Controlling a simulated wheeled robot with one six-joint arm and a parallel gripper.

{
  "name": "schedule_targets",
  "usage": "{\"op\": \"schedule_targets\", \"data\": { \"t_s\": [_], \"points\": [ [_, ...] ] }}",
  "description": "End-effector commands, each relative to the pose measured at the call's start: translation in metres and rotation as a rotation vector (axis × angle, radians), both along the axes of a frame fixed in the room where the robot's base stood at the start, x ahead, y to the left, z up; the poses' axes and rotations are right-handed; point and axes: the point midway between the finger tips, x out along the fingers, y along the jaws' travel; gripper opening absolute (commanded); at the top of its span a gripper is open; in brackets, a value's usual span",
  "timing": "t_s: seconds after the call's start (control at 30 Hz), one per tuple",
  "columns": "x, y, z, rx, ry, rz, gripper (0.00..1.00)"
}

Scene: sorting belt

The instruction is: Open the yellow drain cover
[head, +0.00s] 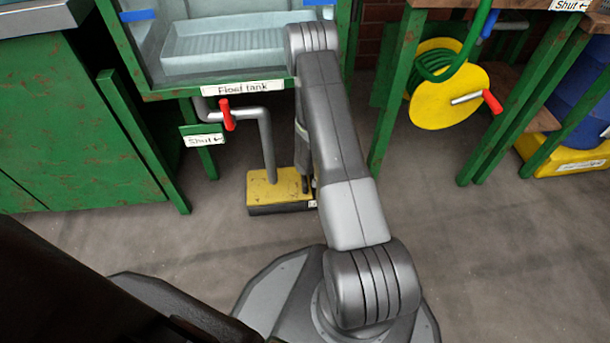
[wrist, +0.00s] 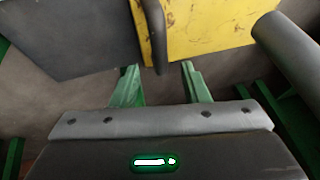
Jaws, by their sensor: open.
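The yellow drain cover (head: 270,190) lies flat on the dark floor under the tank, with a dark base edge and a small white tag at its front right corner. In the wrist view the cover (wrist: 215,25) fills the upper right. A dark grey bar (wrist: 154,30), apparently the cover's handle, runs along its left edge. My gripper (wrist: 160,68) is open, its two green fingers apart. The bar's lower end shows between the fingertips; I cannot tell whether it lies inside the jaws. In the head view my arm mostly hides the gripper, at the cover's right side.
A grey pipe (head: 267,145) with a red valve handle (head: 228,114) comes down onto the cover; the pipe (wrist: 285,42) is also at the wrist view's right. The float tank (head: 225,45) is above on green legs. A yellow reel (head: 448,98) stands right. Front floor is clear.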

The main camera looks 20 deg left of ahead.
Motion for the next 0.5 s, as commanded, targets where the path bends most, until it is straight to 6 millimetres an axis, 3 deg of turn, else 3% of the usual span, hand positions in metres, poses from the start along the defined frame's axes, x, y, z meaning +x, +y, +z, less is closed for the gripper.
{"op": "schedule_targets", "data": {
  "t_s": [0.03, 0.2, 0.5],
  "points": [
    [0.002, 0.004, -0.014, 0.000, 0.000, 0.001, 0.41],
    [0.008, 0.013, -0.036, -0.001, 0.000, 0.002, 0.41],
    [0.012, 0.018, -0.046, 0.000, 0.000, 0.000, 0.41]
  ]
}}
